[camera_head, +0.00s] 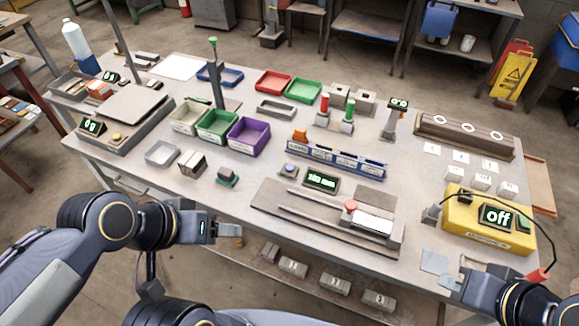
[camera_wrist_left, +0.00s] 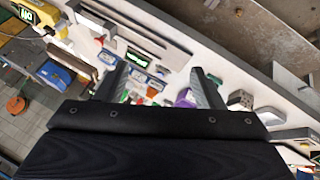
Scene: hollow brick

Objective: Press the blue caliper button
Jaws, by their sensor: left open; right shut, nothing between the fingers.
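The caliper station lies on the front middle of the table, with a green-lit display (camera_head: 322,181). A small round bluish button (camera_head: 289,169) on a grey base stands just left of that display. My left gripper (camera_head: 232,237) is open and empty, over the table's front edge, in front and to the left of the button. In the left wrist view its two fingers (camera_wrist_left: 158,88) stand apart, and the display (camera_wrist_left: 139,60) shows beyond them.
A grey slide with a red knob (camera_head: 351,206) lies in front of the display. A blue rack (camera_head: 337,160) stands behind it. A yellow box (camera_head: 487,222) with a cable stands at right.

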